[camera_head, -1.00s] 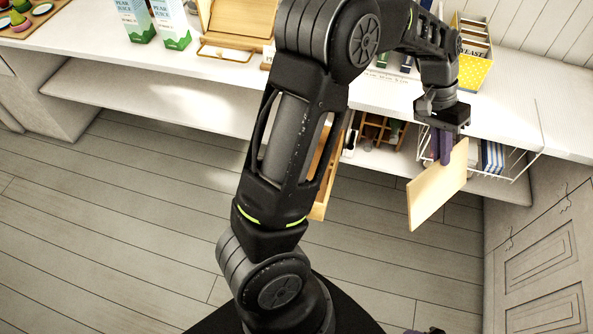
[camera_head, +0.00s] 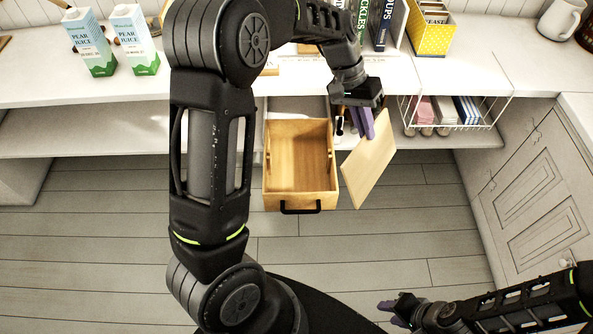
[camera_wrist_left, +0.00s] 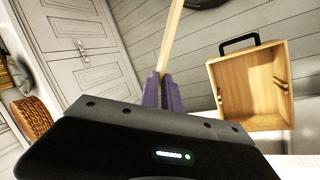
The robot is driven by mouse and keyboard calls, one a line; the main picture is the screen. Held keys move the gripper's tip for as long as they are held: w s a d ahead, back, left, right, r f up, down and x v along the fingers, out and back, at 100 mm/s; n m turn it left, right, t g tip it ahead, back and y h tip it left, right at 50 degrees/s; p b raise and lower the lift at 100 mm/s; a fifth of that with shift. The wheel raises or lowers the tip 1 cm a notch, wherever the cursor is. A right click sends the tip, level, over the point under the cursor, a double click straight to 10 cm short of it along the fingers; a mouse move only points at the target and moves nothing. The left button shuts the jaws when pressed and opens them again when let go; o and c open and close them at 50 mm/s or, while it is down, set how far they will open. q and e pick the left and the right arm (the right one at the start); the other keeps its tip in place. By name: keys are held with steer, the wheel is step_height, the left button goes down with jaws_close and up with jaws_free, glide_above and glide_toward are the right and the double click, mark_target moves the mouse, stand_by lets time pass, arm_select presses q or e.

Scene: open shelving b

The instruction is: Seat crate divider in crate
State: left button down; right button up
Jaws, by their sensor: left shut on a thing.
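The crate (camera_head: 300,206) is an open, empty light-wood box with a black front handle, jutting out from the shelf under the counter. Short wooden guide strips show on its side walls. It also shows in the left wrist view (camera_wrist_left: 250,122), to the right. My left gripper (camera_head: 366,124) is shut on the crate divider (camera_head: 368,162), a thin pale wood panel, held tilted to the right of the crate and apart from it. In the left wrist view the divider (camera_wrist_left: 171,38) is edge-on between the purple fingers (camera_wrist_left: 163,92). My right gripper (camera_head: 392,312) is empty low down, its purple fingers apart.
A wire basket (camera_head: 455,126) hangs under the counter on the right. Juice cartons (camera_head: 90,45), books (camera_head: 385,25) and a yellow box (camera_head: 432,40) stand on the counter (camera_head: 480,72). Cabinet doors (camera_head: 545,190) are at right. Open floor (camera_head: 300,255) lies in front of the crate.

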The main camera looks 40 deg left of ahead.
arm_select(q)
steer(key=s+a+f+n+y+p, duration=0.1)
steer(key=s+a+f+y, duration=0.1)
steer(key=a+f, duration=0.4)
steer(key=s+a+f+n+y+p, duration=0.1)
steer(key=s+a+f+y, duration=0.2)
steer(key=a+f, duration=0.3)
step_height(320, 180, down, 3)
steer(key=shift+s+a+f+n, duration=0.1)
steer(key=shift+s+a+n, duration=0.3)
steer(key=shift+s, duration=0.45)
arm_select(e)
steer(key=shift+s+r, duration=0.15)
steer(key=shift+r, duration=0.8)
